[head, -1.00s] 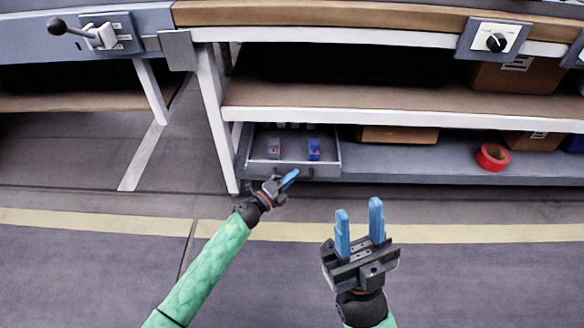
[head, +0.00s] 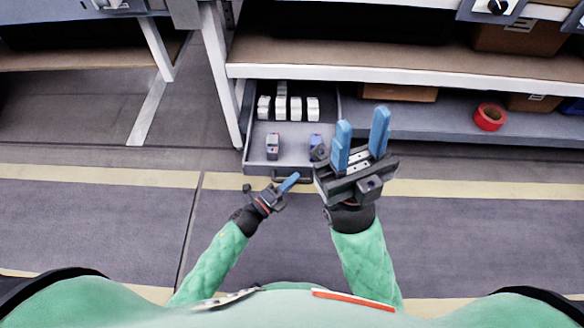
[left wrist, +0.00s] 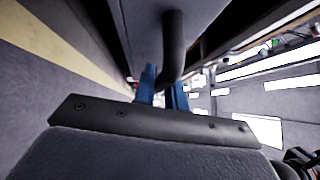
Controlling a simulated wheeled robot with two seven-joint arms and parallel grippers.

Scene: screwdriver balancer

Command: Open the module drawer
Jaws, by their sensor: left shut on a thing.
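The module drawer (head: 293,158) is slid out from under the workbench in the head view. Several white modules (head: 281,107) stand at its back, and a grey module (head: 272,147) and a blue module (head: 315,142) stand nearer its front. My left gripper (head: 289,183) is at the drawer's dark handle (head: 305,178). In the left wrist view the handle (left wrist: 173,45) runs between the blue fingers, and the gripper is shut on it. My right gripper (head: 360,140) is open and empty, raised in front of the drawer's right side, and partly hides it.
A red tape roll (head: 490,117) lies on the lower shelf (head: 420,125) to the right, near cardboard boxes (head: 400,92). A white table leg (head: 220,75) stands just left of the drawer. The floor in front is clear.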

